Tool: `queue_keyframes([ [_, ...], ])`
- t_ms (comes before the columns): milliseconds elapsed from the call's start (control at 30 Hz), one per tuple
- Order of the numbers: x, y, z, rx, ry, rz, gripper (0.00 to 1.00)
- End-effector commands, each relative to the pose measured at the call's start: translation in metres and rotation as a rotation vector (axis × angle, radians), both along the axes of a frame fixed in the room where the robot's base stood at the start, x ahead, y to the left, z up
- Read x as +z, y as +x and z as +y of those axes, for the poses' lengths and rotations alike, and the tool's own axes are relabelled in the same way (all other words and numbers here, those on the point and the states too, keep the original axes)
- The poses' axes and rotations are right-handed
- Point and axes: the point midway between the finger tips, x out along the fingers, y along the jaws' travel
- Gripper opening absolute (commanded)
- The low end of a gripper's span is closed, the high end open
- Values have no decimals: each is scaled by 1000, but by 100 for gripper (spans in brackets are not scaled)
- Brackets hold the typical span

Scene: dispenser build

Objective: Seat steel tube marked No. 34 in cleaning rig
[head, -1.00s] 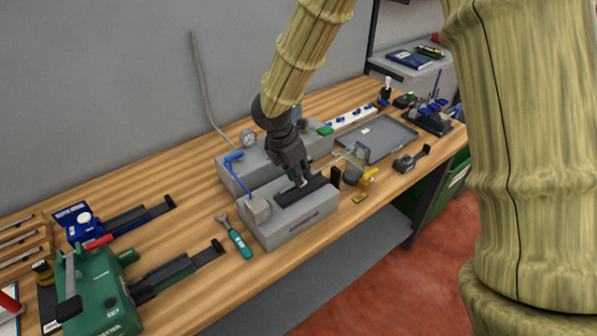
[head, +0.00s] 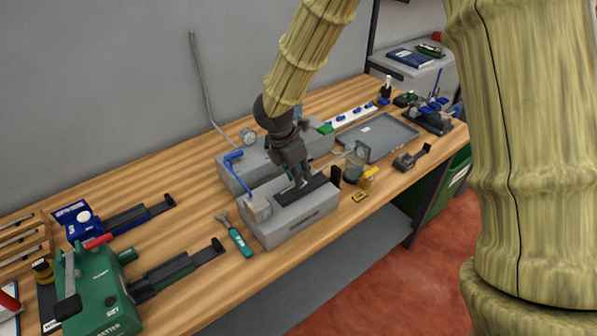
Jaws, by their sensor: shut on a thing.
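The cleaning rig appears to be the grey block (head: 300,222) with a dark slot on top, near the middle of the bench. My gripper (head: 298,184) points down at the rig's top, over the dark slot. It is shut on a small pale piece, which looks like the steel tube; the fingers hide most of it. I cannot read a No. 34 mark, and I cannot tell whether the tube touches the slot. A blue lever (head: 240,176) rises at the rig's left end.
A second grey block (head: 235,180) with a gauge (head: 248,135) stands behind. A green-handled wrench (head: 239,241) lies left of the rig. A clear jar (head: 355,160) and a yellow item (head: 368,178) stand to its right. A grey tray (head: 390,143) lies further right. A green machine (head: 95,290) sits front left.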

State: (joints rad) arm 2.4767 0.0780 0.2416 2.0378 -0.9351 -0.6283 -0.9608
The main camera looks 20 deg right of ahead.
Motion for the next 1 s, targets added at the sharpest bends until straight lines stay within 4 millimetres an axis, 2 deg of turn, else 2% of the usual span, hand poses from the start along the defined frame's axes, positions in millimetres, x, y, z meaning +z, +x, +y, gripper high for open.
queue_keyframes([
  [1000,0,0,-3,1,67,16,0],
])
